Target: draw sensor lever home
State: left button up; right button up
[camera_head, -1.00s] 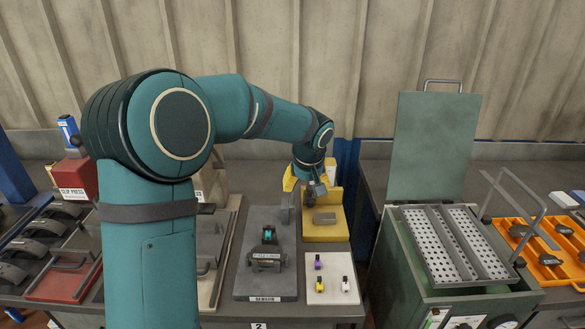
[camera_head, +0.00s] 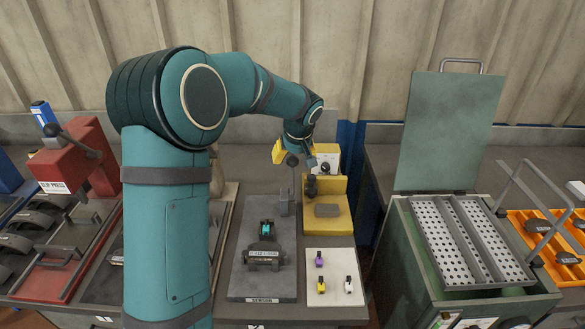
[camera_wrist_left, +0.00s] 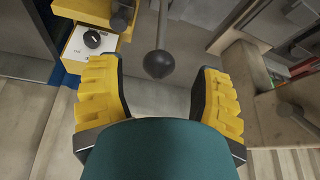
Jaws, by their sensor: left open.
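The grey sensor plate (camera_head: 262,286) lies on the bench, with a small dark fixture (camera_head: 264,257) holding a teal-topped part. At its back right an upright lever (camera_head: 291,185) ends in a dark ball knob (camera_head: 292,160). My left gripper (camera_head: 295,155) is at the knob, its yellow fingers apart. In the left wrist view the knob (camera_wrist_left: 158,64) shows between the open fingers of my left gripper (camera_wrist_left: 156,76), with a gap on both sides. The lever rod runs up out of that picture. My right gripper is not in view.
A yellow fixture (camera_head: 345,221) stands just right of the lever, with a white dial box (camera_head: 326,156) behind it. A white pad (camera_head: 337,293) holds small coloured parts. A red clip press (camera_head: 88,150) is at left and a green open-lidded machine (camera_head: 400,255) at right.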

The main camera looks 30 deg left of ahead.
aim_at(293, 164)
pick_arm(q)
jog(key=x, duration=0.5)
jog(key=shift+w+a+f, duration=0.1)
jog(key=shift+f, duration=0.25)
grip_shut()
